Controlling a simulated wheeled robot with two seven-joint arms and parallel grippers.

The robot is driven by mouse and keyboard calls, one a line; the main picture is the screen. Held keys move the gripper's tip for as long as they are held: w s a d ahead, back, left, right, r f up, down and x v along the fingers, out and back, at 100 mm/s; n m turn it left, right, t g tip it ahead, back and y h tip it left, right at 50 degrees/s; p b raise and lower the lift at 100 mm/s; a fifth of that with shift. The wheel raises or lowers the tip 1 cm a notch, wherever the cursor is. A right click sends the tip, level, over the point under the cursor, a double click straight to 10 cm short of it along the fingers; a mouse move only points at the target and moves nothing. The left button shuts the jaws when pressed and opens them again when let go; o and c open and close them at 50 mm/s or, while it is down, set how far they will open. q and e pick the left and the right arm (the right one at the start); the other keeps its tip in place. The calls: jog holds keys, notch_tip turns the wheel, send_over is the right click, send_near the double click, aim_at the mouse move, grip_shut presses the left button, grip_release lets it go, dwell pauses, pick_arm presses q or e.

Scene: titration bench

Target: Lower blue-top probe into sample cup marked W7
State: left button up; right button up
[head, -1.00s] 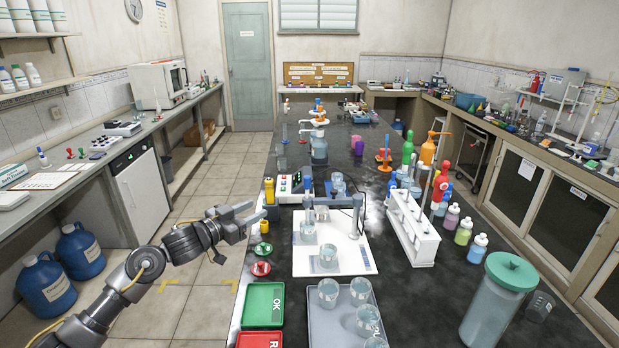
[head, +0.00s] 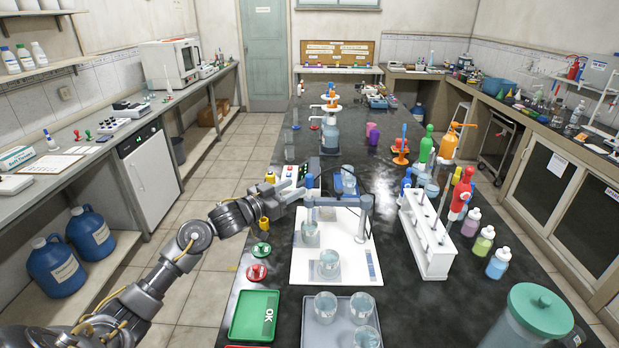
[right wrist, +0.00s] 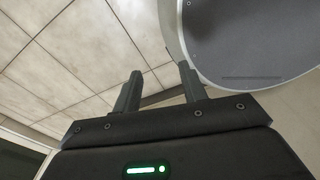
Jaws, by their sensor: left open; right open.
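Several clear sample cups are in the head view. One cup (head: 310,234) stands on the white mat (head: 305,268) by the grey stand (head: 363,218), and another cup (head: 328,265) stands in front of it. More cups (head: 326,306) sit on a grey tray (head: 313,335). I cannot read which cup is W7. A blue top (head: 407,183) shows at the white rack (head: 437,258); I cannot tell whether it is the probe. My left gripper (head: 290,192) is open, left of the stand, apart from the cups. My right gripper (right wrist: 160,68) is open and empty in the right wrist view.
Green tray (head: 238,315) is at the front left. Colored bottles (head: 484,241) stand right of the rack. A large green-lidded jar (head: 540,308) stands front right.

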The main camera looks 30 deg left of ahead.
aim_at(309, 180)
pick_arm(q)
jog(key=p+x, duration=0.1)
jog(key=x, duration=0.5)
jog(key=shift+w+d, duration=0.25)
jog(key=shift+w, duration=0.25)
jog(key=shift+w+f, duration=0.1)
jog(key=shift+w, duration=0.05)
pick_arm(e)
jog(key=shift+w+r, duration=0.8)
jog(key=shift+r, duration=0.2)
jog(key=shift+d, duration=0.1)
pick_arm(q)
jog(key=shift+c, duration=0.4)
grip_shut()
pick_arm(e)
jog(key=shift+s, duration=0.1)
